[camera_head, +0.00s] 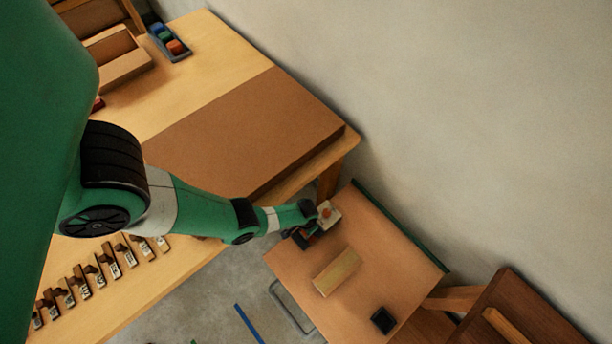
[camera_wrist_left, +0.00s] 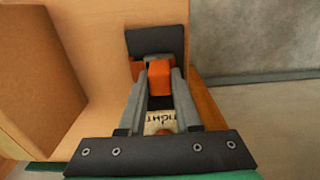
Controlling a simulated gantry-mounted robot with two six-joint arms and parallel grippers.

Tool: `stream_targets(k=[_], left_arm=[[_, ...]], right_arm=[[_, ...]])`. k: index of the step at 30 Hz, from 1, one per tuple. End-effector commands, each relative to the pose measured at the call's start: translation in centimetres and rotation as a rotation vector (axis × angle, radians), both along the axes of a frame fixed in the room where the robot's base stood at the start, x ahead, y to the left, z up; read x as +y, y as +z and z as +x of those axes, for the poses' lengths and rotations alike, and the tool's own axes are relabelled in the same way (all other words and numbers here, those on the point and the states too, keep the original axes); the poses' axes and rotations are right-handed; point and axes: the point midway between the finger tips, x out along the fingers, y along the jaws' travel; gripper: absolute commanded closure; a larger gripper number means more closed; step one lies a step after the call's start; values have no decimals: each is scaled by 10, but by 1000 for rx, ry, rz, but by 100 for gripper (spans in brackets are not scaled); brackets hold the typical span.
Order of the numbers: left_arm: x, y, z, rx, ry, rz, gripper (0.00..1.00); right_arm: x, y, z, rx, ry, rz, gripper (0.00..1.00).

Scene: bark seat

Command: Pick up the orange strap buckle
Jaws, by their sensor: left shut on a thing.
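The orange strap buckle (camera_wrist_left: 159,80) shows in the left wrist view between the two grey fingers of my left gripper (camera_wrist_left: 158,74). The gripper is shut on it. A dark block or pad (camera_wrist_left: 157,40) lies just beyond the buckle. A pale label with dark lettering (camera_wrist_left: 160,121) shows between the fingers, nearer the palm. In the head view my left gripper (camera_head: 318,216) is at the far left part of a small wooden table (camera_head: 290,262), and a small orange spot (camera_head: 326,211) shows beside it. I cannot tell whether the buckle is clear of the surface. My right gripper is not in view.
A pale block (camera_head: 337,271) and a small black box (camera_head: 383,320) lie on the small table. A larger workbench (camera_head: 215,55) stands to the left, with a brown mat (camera_head: 240,135) and a row of labelled pieces (camera_head: 98,272). A wall is behind.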

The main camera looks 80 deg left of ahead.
Motion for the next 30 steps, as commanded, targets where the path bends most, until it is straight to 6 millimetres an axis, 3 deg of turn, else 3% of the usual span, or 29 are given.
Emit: stream_targets(k=[5,9,17,21,24,30], left_arm=[[0,17,0,0,0,0,100],[-2,44,-1,0,-2,0,100],[-50,110,-28,2,-10,0,100],[-88,119,-48,1,-13,0,100],[-105,125,-57,0,-11,0,100],[-122,130,-65,0,-3,0,100]], right_arm=[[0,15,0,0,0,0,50],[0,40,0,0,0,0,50],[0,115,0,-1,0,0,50],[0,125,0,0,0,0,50],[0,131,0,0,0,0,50],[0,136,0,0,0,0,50]])
